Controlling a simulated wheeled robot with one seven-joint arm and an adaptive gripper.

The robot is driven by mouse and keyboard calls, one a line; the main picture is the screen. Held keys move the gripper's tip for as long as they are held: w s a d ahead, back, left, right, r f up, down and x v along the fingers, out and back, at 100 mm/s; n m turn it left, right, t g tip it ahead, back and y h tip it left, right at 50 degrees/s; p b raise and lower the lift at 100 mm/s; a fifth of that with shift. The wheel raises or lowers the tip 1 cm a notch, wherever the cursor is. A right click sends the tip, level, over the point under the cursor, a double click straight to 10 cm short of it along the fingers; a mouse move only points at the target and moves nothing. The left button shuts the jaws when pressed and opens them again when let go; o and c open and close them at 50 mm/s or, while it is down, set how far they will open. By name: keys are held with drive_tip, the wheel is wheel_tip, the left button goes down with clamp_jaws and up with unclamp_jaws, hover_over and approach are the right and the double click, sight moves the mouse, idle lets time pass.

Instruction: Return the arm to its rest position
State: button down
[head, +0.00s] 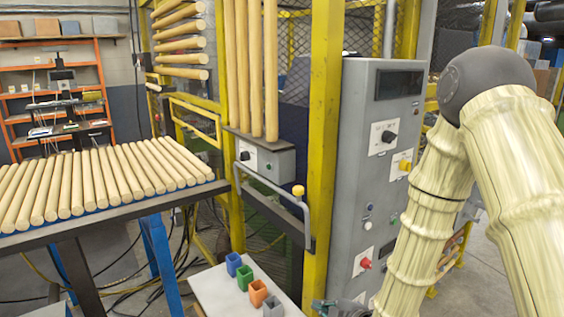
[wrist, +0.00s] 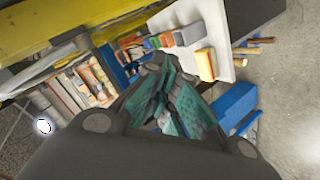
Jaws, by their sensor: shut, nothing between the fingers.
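My arm, in a ribbed cream cover with a dark grey joint, fills the right side of the head view. It is bent, with its elbow high and its forearm reaching down. My gripper (head: 332,308) shows only in part at the bottom edge of the head view, just right of the white table (head: 215,291). In the wrist view my gripper (wrist: 167,72) has its teal-padded fingers brought together with nothing held. The table, tilted in the wrist view, lies beyond the fingertips.
A grey control cabinet (head: 374,160) and yellow posts (head: 323,140) stand close to my arm. Wooden rods (head: 120,175) lie on a rack at left.

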drive_tip(key=s+d+f+m+g+h, duration=0.1)
drive_tip(key=s+d+f+m+g, duration=0.15)
drive_tip(key=s+f, duration=0.3)
drive_tip(key=s+d+f+m+g+h, duration=0.1)
drive_tip(key=s+f+m, duration=0.25)
drive_tip(key=f, duration=0.35)
drive_tip(key=s+d+f+m+g+h, duration=0.1)
drive_tip(key=s+d+f+m+g, duration=0.1)
drive_tip(key=s+f, duration=0.3)
drive_tip(key=s+d+f+m+g+h, duration=0.1)
drive_tip(key=s+f+m, duration=0.4)
drive_tip(key=s, duration=0.8)
drive_tip(key=s+d+f+m+g+h, duration=0.2)
drive_tip(key=s+d+f+m+g, duration=0.2)
drive_tip(key=s, duration=0.6)
drive_tip(key=shift+d+f, duration=0.4)
drive_tip(key=shift+f, duration=0.05)
